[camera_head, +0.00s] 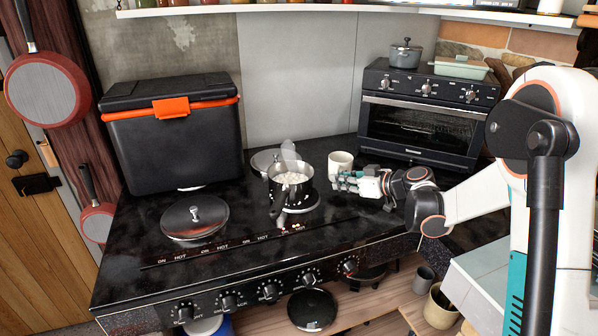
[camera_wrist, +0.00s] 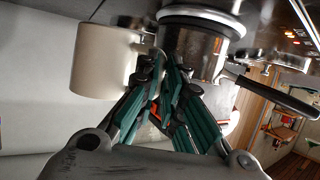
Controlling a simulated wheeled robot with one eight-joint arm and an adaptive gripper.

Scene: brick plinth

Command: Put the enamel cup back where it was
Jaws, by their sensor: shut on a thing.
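The enamel cup (camera_head: 341,160) is cream-white and stands out at the back right of the black stove top, just left of the oven. It also shows in the wrist view (camera_wrist: 100,62), at the left. My gripper (camera_head: 345,181) reaches in from the right, in front of the cup. In the wrist view my teal-padded fingers (camera_wrist: 166,75) are close together at the cup's right side, where its handle would be, and are shut on it. The fingers hide the grip itself. I cannot tell whether the cup's base touches the stove.
A saucepan (camera_head: 276,202) with white contents stands just left of the cup, close to my fingers in the wrist view. A round lid (camera_head: 186,220) lies on the front left of the stove. A black cooler box (camera_head: 175,145) and a toaster oven (camera_head: 422,128) stand at the back.

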